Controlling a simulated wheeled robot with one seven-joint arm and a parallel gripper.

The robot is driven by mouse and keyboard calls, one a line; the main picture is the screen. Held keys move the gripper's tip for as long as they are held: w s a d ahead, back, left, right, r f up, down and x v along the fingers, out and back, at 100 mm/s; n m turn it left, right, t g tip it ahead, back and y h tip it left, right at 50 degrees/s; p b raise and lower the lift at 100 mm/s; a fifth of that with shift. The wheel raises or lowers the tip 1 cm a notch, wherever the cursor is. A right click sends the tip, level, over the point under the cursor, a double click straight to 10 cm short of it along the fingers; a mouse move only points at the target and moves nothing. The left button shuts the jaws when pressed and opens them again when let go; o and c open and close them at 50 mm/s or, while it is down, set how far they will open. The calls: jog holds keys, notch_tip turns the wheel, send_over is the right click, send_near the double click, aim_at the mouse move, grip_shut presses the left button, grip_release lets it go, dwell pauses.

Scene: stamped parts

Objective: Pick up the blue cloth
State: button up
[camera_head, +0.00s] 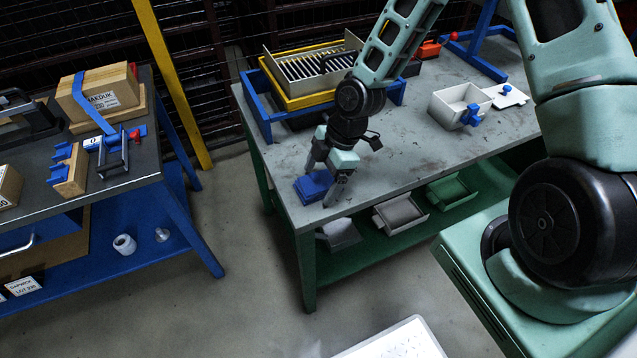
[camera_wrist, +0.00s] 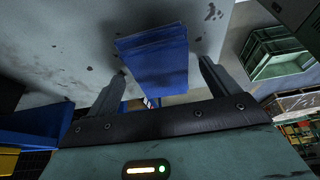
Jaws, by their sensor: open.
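The blue cloth (camera_head: 313,186) is a folded, flat pad on the grey table top near its front left corner. In the wrist view the cloth (camera_wrist: 155,62) lies ahead of the fingers, roughly centred between them. My gripper (camera_head: 325,182) is open and points down at the cloth, with one finger on each side of it in the head view. The wrist view also shows the two fingers (camera_wrist: 160,82) spread apart with nothing clamped between them. I cannot tell whether the fingers touch the cloth.
A blue frame (camera_head: 262,122) with a yellow tray and slotted rack (camera_head: 312,68) stands behind my gripper. A white box (camera_head: 460,103) sits further right. Bins (camera_head: 400,214) rest on the lower shelf. A second bench (camera_head: 130,180) stands left across a gap.

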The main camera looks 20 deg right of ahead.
aim_at(321, 179)
dwell(0.3)
jog(key=c, duration=1.1)
jog(key=shift+o, duration=0.2)
notch_tip(321, 179, up, 10)
jog(key=p, duration=0.1)
jog(key=shift+r, duration=0.2)
